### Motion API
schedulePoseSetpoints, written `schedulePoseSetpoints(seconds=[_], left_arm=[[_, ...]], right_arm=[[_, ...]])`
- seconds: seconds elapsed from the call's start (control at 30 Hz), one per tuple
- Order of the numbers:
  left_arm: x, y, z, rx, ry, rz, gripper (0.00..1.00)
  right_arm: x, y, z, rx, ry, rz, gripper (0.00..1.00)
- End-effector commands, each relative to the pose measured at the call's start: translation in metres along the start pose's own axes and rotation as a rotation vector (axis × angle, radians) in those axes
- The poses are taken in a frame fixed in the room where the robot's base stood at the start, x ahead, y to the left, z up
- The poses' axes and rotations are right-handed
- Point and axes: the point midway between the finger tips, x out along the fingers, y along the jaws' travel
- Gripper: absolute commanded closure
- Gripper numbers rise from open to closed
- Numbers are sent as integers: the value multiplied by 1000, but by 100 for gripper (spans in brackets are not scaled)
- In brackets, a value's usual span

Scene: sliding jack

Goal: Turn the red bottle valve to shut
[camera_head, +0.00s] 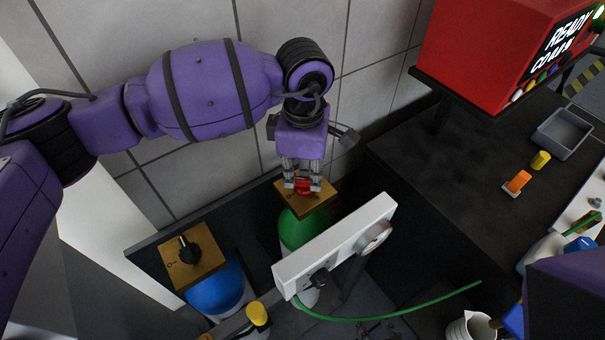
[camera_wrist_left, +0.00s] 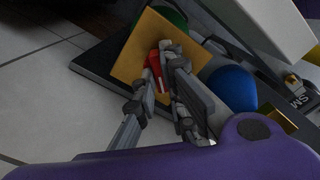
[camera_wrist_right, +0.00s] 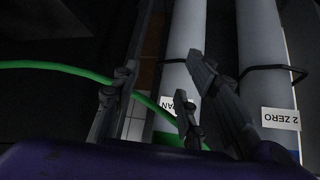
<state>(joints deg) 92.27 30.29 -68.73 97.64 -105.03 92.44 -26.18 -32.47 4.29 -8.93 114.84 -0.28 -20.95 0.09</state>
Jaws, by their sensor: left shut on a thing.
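The red valve (camera_head: 303,185) sits on a tan square plate (camera_head: 318,204) above the green-topped bottle (camera_head: 302,228). My left gripper (camera_head: 302,186) comes down on it from above, its fingers shut around the red valve. In the left wrist view the red valve (camera_wrist_left: 155,68) shows between the fingers (camera_wrist_left: 163,72), with the tan plate (camera_wrist_left: 132,62) behind it; the fingers cover part of it. My right gripper (camera_wrist_right: 158,110) shows in the right wrist view with its fingers apart and nothing between them, in front of pale cylinders and a green hose.
A blue-topped bottle (camera_head: 217,287) with a black knob (camera_head: 187,250) on its plate stands to the left. A white panel (camera_head: 335,247) with a gauge is close in front of the green bottle. A green hose (camera_head: 420,307) runs right. A red box (camera_head: 488,50) stands over the dark bench.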

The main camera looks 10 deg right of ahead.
Motion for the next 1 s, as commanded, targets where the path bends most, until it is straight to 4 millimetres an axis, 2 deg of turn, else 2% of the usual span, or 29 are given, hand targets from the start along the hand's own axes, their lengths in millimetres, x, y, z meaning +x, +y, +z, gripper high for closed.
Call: schedulePoseSetpoints(seconds=[0.6, 1.0], left_arm=[[3, 2, 1, 565, -1, -1, 100], [2, 3, 1, 781, -1, 0, 100]], right_arm=[[19, -1, 45, -13, -59, -2, 60], [28, -2, 48, -20, -55, -4, 60]])
